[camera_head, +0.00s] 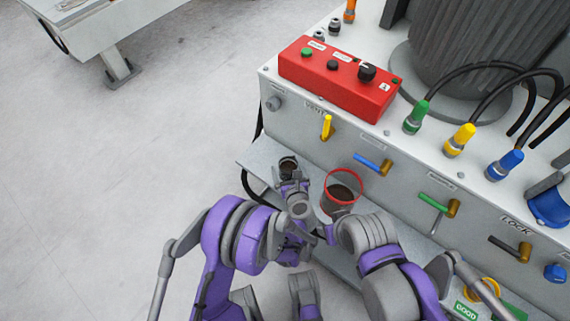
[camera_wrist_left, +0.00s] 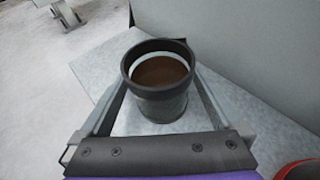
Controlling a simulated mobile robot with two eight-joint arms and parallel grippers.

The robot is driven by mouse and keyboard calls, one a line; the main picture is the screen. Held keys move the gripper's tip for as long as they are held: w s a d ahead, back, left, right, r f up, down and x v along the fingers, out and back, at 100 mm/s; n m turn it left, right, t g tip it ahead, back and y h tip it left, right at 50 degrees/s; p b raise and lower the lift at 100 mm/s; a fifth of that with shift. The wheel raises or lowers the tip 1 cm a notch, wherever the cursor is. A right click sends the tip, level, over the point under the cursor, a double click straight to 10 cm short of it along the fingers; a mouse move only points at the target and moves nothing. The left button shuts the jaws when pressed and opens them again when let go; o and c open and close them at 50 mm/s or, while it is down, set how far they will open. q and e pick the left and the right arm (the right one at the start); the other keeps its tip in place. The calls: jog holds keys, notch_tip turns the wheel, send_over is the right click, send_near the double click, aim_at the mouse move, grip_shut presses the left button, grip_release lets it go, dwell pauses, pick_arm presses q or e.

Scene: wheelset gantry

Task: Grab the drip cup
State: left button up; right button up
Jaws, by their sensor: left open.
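A grey cup with a black rim and brown liquid inside stands upright on the metal shelf; in the head view this cup (camera_head: 287,164) is at the shelf's left part, partly hidden by my left gripper (camera_head: 291,184). In the left wrist view the cup (camera_wrist_left: 160,76) sits between the two spread fingers, one on each side, with the gripper open. I cannot tell whether a finger touches it.
A red-rimmed container (camera_head: 341,178) with dark contents stands right of the cup. The shelf (camera_head: 257,156) joins the grey machine's front panel, which has coloured valve levers (camera_head: 373,164). A red control box (camera_head: 340,83) sits on top. Open floor lies left.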

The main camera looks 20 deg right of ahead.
pick_arm(q)
jog(key=shift+s+r, duration=0.1)
jog(key=shift+s, duration=0.05)
jog(key=shift+c, duration=1)
jog(key=c, duration=1.2)
jog(key=shift+r, duration=0.1)
